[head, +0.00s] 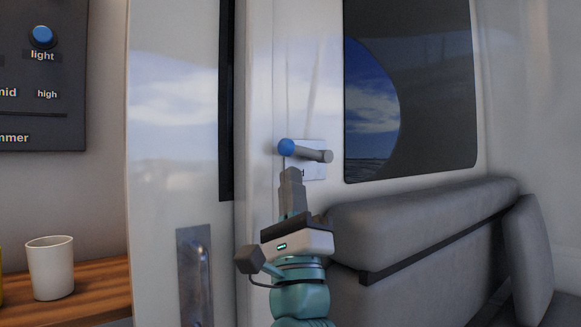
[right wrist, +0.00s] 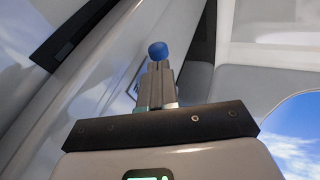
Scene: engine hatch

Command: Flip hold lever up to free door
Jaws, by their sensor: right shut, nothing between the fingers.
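The hold lever (head: 311,152) is a short grey rod with a blue ball knob on its left end, on a small pale label plate on the white wall. It lies nearly level, dipping slightly to the right. My right gripper (head: 291,174) is shut and empty, pointing up just below the lever; whether it touches cannot be told. In the right wrist view the blue knob (right wrist: 158,50) shows just beyond the shut fingertips (right wrist: 158,68), and the rod is hidden. The white door (head: 175,120) stands at the left of the lever. My left gripper is not in view.
A metal handle plate (head: 195,275) sits low on the door. A grey padded seat (head: 420,230) fills the lower right, below a dark-framed window (head: 430,90). At the left are a white cup (head: 50,268) on a wooden counter and a control panel (head: 40,75).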

